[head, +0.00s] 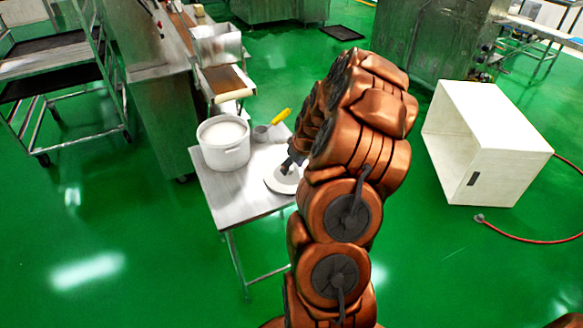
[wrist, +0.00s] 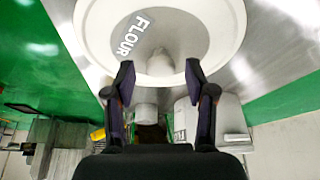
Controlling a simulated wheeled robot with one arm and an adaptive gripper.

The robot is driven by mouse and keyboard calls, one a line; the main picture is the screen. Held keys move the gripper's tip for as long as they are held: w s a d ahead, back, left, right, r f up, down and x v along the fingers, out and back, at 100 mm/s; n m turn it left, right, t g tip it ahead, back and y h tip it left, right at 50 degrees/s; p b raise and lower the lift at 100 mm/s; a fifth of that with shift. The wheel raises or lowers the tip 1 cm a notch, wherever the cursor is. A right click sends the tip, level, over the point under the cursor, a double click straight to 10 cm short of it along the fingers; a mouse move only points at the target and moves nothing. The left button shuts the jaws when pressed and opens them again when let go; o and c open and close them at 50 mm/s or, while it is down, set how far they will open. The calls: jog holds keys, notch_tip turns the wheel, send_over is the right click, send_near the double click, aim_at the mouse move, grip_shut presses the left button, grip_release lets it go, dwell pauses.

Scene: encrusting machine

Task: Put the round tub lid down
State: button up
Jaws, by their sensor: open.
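The round tub lid (head: 283,180) is a pale disc lying on the metal table (head: 240,196), near its right side. In the wrist view the lid (wrist: 105,22) is large at the top, with a FLOUR label and a round knob in its middle. My gripper (wrist: 160,75) is open, its two dark fingers apart near the lid's rim, with the knob between and beyond the tips. In the head view my gripper (head: 286,166) is over the lid, mostly hidden by my arm. The white tub (head: 224,150) stands to the left, filled with white stuff and uncovered.
A grey cup (head: 261,133) and a yellow-handled tool (head: 281,117) are behind the lid on the table. A machine with a conveyor (head: 228,82) stands behind the table. A white box (head: 484,145) is on the floor at right, and a rack (head: 60,75) at left.

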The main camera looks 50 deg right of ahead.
jog(key=v, duration=1.1)
jog(key=s+a+r+n+g+y, duration=0.1)
jog(key=s+a+r+g, duration=0.1)
jog(key=a, duration=1)
jog(key=s+a+r+n+g+y, duration=0.1)
jog(key=s+a+r, duration=0.1)
jog(key=a, duration=1)
jog(key=s+a+g, duration=0.1)
jog(key=s+a, duration=0.3)
jog(key=s, duration=0.3)
jog(key=s+a+g+h, duration=0.1)
jog(key=s+a+g, duration=0.1)
jog(key=s+a, duration=0.2)
jog(key=s+a+r+g, duration=0.1)
jog(key=s+a, duration=0.4)
jog(key=s, duration=0.6)
jog(key=shift+m+g+h, duration=0.3)
jog(key=shift+m, duration=0.1)
jog(key=shift+d, duration=0.1)
